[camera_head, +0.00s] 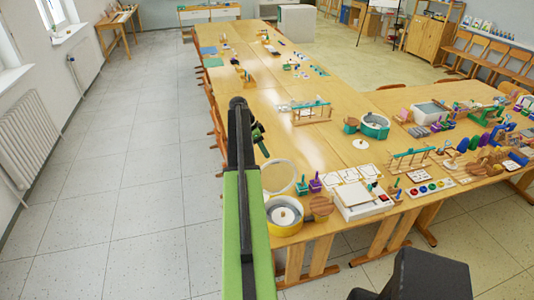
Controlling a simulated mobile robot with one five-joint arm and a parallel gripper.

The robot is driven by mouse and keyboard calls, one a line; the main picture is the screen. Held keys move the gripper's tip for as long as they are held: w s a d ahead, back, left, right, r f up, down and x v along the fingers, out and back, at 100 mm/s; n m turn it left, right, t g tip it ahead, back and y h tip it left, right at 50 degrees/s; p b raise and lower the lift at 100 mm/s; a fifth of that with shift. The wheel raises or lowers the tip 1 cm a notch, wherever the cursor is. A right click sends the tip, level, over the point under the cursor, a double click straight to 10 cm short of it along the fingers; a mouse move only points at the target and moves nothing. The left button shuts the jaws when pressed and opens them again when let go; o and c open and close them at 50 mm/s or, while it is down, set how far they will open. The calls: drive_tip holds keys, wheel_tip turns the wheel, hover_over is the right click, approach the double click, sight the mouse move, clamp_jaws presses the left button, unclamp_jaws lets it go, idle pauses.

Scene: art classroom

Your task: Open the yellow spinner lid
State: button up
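The yellow spinner (269,226) is a round yellow drum with a white inside and a small knob or hub at its centre. It stands near the table's left front corner. A pale round lid (279,177) with a light rim stands raised at the drum's back edge; whether they touch is unclear. My green and black arm rises just left of the drum. My gripper (258,137) seems to be the small dark part at the arm's far end, beyond the lid and apart from it. Its fingers are too small and partly hidden to read.
A wooden disc (321,206), purple pots (315,185) and a white box (362,203) stand right of the drum. A teal spinner (375,126) and wooden racks (311,112) stand farther back. The tiled floor (130,200) left of the table is clear.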

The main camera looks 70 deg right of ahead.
drive_tip(key=w+d+r+p, duration=0.3)
drive_tip(key=w+r+p, duration=0.1)
drive_tip(key=w, duration=0.3)
drive_tip(key=shift+w+d+r, duration=0.2)
drive_tip(key=shift+w+r, duration=0.1)
drive_tip(key=shift+r, duration=0.05)
idle(0.6)
